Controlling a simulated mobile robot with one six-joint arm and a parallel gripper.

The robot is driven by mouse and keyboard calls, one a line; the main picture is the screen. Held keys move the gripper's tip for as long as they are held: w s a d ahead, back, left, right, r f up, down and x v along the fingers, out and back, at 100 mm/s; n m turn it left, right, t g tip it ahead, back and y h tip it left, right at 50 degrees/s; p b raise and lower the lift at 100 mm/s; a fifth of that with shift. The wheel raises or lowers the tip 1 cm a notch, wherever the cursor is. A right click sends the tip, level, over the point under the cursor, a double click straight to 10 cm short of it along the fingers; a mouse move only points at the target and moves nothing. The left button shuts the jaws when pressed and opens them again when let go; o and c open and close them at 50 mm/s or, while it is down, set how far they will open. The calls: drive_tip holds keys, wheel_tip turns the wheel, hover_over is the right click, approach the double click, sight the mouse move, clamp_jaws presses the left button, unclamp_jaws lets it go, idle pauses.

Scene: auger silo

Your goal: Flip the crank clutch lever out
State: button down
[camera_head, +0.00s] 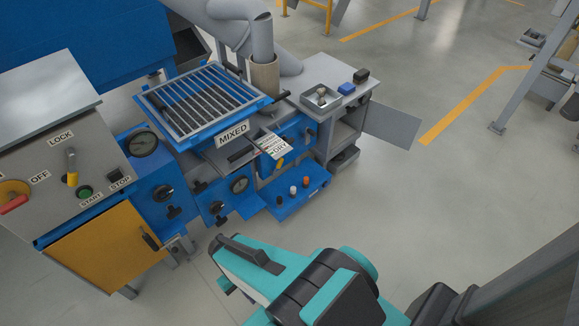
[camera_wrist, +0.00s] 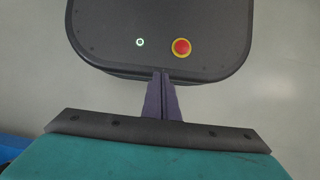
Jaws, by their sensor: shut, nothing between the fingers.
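I cannot make out for sure which part is the crank clutch lever. The blue machine (camera_head: 160,188) at the left centre carries several black knobs and dials on its front. A small yellow-tipped piece (camera_head: 280,163) shows under a hanging tag at its right part. My gripper (camera_wrist: 161,74) is shut and empty in the wrist view, its two dark fingers side by side, over my own black base with a red button. In the head view my teal arm reaches toward the lower middle, apart from the machine, and hides most of my gripper.
A control panel (camera_head: 40,150) with LOCK, OFF, START and STOP labels stands at the left above a yellow door (camera_head: 105,250). A slatted grate (camera_head: 200,98) labelled MIXED tops the machine. A grey bench (camera_head: 318,75) holds a small tray (camera_head: 320,98).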

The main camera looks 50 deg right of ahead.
drive_tip(key=w+d+f+m+t+y+b, duration=0.1)
drive_tip(key=w+f+m+t+y+b, duration=0.1)
drive_tip(key=w+f+m+y+b, duration=0.4)
drive_tip(key=w+d+f+m+t+y+b, duration=0.15)
drive_tip(key=w+f+b, duration=0.3)
drive_tip(key=w, duration=0.45)
drive_tip(key=w+d+f+m+t+y+b, duration=0.2)
drive_tip(key=w+d+m+t+b, duration=0.55)
drive_tip(key=w+d, duration=0.65)
drive_tip(key=w+d+r+m+t+h+b, duration=0.15)
drive_tip(key=d+t+b, duration=0.3)
drive_tip(key=d, duration=0.75)
drive_tip(key=d+m+t+h+b, duration=0.15)
drive_tip(key=d+t+b, duration=0.3)
drive_tip(key=d, duration=0.75)
drive_tip(key=s+d+r+m+t+h+b, duration=0.2)
drive_tip(key=s+d, duration=0.1)
drive_tip(key=d, duration=0.6)
drive_tip(key=s+d+r+m+t+h+b, duration=0.2)
drive_tip(key=s+d+b, duration=0.1)
drive_tip(key=d, duration=0.7)
drive_tip(key=shift+s+d+r+t+b, duration=0.15)
drive_tip(key=shift+d+t+b, duration=0.1)
drive_tip(key=shift+t+b, duration=0.05)
